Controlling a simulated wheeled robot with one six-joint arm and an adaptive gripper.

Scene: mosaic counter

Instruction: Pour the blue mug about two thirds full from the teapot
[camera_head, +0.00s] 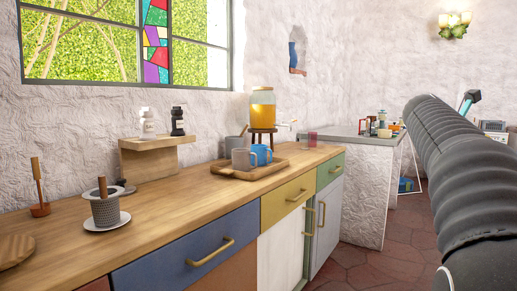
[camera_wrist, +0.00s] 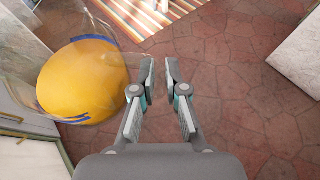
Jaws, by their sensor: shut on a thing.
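The blue mug (camera_head: 262,154) stands upright on a wooden tray (camera_head: 232,173) on the counter, beside a grey mug; its inside is hidden. In the wrist view, a clear, see-through vessel with yellow-orange liquid (camera_wrist: 84,80) and blue marks is at the left, by my gripper's left finger; I take it for the teapot. My gripper (camera_wrist: 160,72) is shut with a narrow gap between its fingers; the gripped part is see-through and hard to make out. In the head view, the teapot is not clearly visible, and my arm extends along the right, well away from the blue mug.
A glass dispenser of orange liquid (camera_head: 262,110) stands on a stool behind the mugs. The grey mug (camera_head: 243,160) is close to the blue one. A grey pot (camera_head: 105,208) on a saucer is nearer. Counter lies clear between. The wrist view shows red floor and a striped rug (camera_wrist: 145,12).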

